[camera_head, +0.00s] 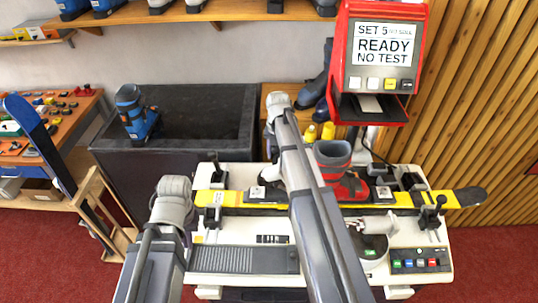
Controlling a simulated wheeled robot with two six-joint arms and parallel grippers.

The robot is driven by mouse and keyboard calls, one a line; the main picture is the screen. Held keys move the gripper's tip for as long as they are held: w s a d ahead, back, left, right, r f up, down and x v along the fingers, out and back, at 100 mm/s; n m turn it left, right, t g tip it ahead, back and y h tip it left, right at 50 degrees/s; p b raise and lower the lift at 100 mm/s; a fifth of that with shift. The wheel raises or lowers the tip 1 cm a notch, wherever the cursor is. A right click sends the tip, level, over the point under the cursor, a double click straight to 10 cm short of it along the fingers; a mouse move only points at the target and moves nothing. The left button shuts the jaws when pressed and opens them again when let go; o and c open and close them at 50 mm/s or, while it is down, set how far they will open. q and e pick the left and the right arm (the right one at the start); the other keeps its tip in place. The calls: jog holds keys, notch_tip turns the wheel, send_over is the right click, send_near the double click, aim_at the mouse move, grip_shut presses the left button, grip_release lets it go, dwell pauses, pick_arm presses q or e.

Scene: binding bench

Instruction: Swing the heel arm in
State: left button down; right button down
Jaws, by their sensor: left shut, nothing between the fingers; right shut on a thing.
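A red boot with a grey cuff (338,180) stands upright on the yellow ski (240,198), which lies across the white test bench (205,235). My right arm crosses the bench in front of the boot's left side. My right gripper (270,172) is down at the boot's heel side, mostly hidden behind my forearm. It is shut on the heel arm, which is almost wholly covered, so its angle cannot be told. My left gripper (171,212) is at the bench's left front, apart from the ski. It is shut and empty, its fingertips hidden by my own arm.
A red tester (382,50) reading "READY NO TEST" stands behind the bench. A silver fixture (378,224) and a button panel (420,260) are at the right front. A dark bin (215,105) with a blue boot (136,115) stands behind left.

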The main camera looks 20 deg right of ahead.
jog(key=shift+s+d+n, duration=0.2)
jog(key=shift+d+n, duration=0.2)
dwell(0.3)
jog(key=shift+c, duration=2.2)
grip_release()
jog(key=shift+d, duration=0.1)
jog(key=shift+r, duration=0.1)
notch_tip(320, 180, up, 8)
jog(key=p, duration=0.8)
jog(key=shift+f, duration=0.2)
